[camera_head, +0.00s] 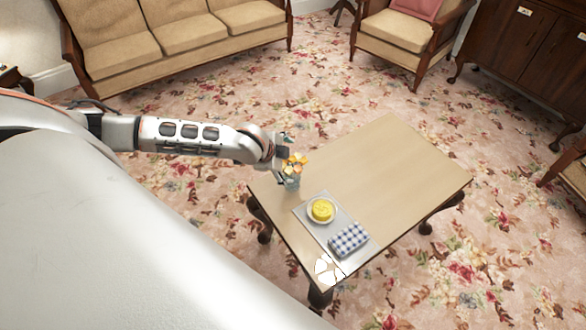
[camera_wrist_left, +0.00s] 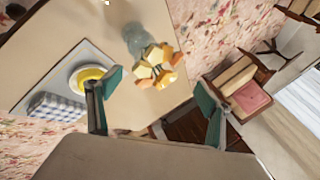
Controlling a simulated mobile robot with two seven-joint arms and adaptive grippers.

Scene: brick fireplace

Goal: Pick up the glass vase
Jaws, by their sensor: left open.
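The glass vase (camera_head: 291,182) stands near the left corner of the wooden coffee table (camera_head: 390,160). It holds orange and yellow flowers (camera_head: 295,163). In the left wrist view the clear vase (camera_wrist_left: 137,40) shows beyond the flowers (camera_wrist_left: 158,66), which appear between the two finger lines. My left gripper (camera_head: 283,158) is at the flowers and vase in the head view, partly hidden by its own wrist. In the left wrist view its green-padded fingers (camera_wrist_left: 158,90) are spread apart with nothing clamped between them. My right gripper is not in view.
A grey tray (camera_head: 312,228) on the table bears a plate with a yellow item (camera_head: 322,210) and a blue checked cloth (camera_head: 349,240). The table's right half is clear. A sofa (camera_head: 180,40) and an armchair (camera_head: 405,35) stand behind.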

